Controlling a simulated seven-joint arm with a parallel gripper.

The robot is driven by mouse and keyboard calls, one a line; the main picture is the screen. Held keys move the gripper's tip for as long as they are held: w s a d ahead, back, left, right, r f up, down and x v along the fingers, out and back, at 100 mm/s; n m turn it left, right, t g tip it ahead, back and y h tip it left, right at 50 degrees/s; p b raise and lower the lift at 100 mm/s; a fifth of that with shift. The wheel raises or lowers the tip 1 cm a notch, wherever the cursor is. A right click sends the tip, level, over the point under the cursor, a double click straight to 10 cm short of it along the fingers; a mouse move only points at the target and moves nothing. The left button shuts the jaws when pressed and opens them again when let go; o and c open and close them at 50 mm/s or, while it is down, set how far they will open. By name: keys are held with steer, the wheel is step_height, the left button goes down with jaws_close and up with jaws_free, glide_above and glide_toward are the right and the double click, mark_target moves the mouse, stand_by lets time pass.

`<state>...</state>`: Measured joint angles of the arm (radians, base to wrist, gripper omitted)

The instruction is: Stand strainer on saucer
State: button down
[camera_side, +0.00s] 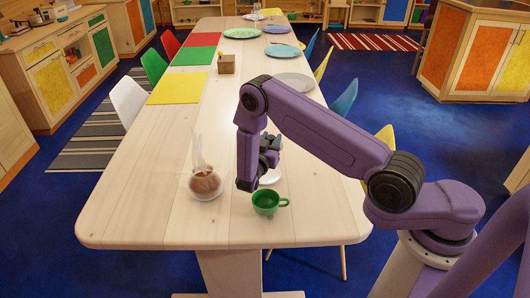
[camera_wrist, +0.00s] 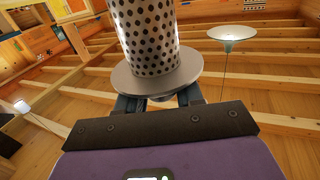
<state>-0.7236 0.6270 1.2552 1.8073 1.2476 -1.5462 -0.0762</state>
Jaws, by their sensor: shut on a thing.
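The strainer (camera_wrist: 148,35) is a perforated metal cylinder with a wide flat flange (camera_wrist: 157,78), close up in the wrist view. My gripper (camera_wrist: 158,102) is shut on it below the flange, where the flange hides the exact contact. In the side view my gripper (camera_side: 268,152) is over the near part of the table, and I cannot make out the strainer there. A pale round thing (camera_side: 271,178), perhaps the saucer, lies on the table just below my gripper, partly hidden by my arm.
A green cup (camera_side: 267,202) stands just in front of the pale round thing. A glass vessel with brown contents (camera_side: 205,184) stands to the left. A grey plate (camera_side: 296,81) and a small wooden box (camera_side: 226,64) are farther back. The table's (camera_side: 150,215) front left is clear.

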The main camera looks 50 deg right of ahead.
steer(key=shift+w+d+f, duration=0.1)
steer(key=shift+w+f, duration=1.2)
steer(key=shift+f, duration=1.75)
steer(key=shift+f, duration=0.1)
steer(key=c, duration=0.7)
jaws_free()
steer(key=shift+c, duration=0.2)
steer(key=shift+a, duration=0.25)
steer(key=v, duration=1.1)
steer(key=shift+s+a, duration=0.2)
